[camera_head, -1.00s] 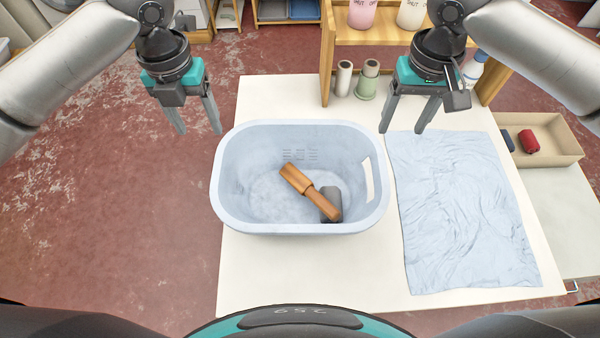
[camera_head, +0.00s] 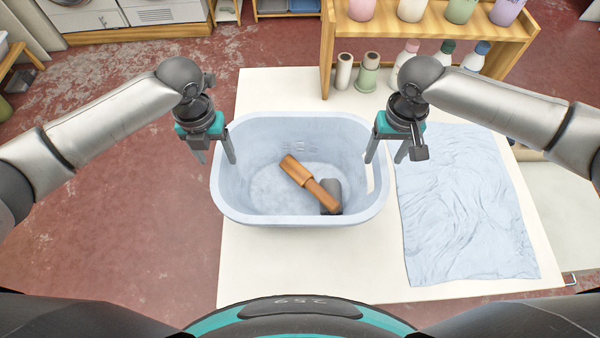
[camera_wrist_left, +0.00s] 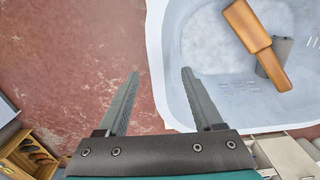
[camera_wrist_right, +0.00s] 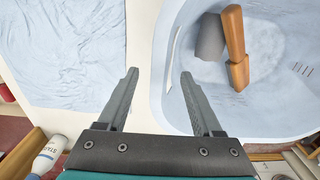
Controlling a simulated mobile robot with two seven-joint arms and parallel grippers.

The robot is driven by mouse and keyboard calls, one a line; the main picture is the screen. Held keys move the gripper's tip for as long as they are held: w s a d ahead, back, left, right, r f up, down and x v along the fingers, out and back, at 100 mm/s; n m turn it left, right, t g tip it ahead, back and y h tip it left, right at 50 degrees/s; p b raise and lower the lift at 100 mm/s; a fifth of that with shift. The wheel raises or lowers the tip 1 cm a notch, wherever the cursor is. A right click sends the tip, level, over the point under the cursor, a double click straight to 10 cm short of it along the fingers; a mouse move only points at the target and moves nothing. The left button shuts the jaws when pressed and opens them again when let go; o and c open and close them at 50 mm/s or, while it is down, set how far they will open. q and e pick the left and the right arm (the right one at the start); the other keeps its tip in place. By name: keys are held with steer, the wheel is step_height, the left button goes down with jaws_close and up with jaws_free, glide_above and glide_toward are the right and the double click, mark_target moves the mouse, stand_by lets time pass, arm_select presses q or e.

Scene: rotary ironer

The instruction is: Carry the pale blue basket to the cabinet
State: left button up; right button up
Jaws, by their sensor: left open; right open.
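The pale blue basket (camera_head: 300,222) stands upright on the white table, with a wooden-handled tool (camera_head: 310,184) and a dark grey piece (camera_head: 331,193) inside. My left gripper (camera_head: 217,160) is open at the basket's left rim; in the left wrist view its fingers (camera_wrist_left: 160,85) lie on either side of the rim line, one over the floor side. My right gripper (camera_head: 385,158) is open at the right rim, near the handle slot; the right wrist view shows the rim between its fingers (camera_wrist_right: 160,85). I cannot tell whether the fingers touch the rim. The cabinet is not clearly identifiable.
A crumpled light blue cloth (camera_head: 462,215) lies on the table (camera_head: 290,275) right of the basket. A wooden shelf (camera_head: 430,38) with several bottles stands at the back. White front-panelled units (camera_head: 150,14) stand far left, across open red floor (camera_head: 110,190).

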arm_select(q)
steer(key=shift+f, duration=1.05)
arm_select(e)
steer(key=shift+f, duration=1.05)
arm_select(q)
steer(key=shift+c, duration=0.4)
arm_select(e)
steer(key=shift+c, duration=0.4)
arm_select(q)
jaws_close()
arm_select(e)
jaws_close()
arm_select(q)
steer(key=shift+r, duration=0.1)
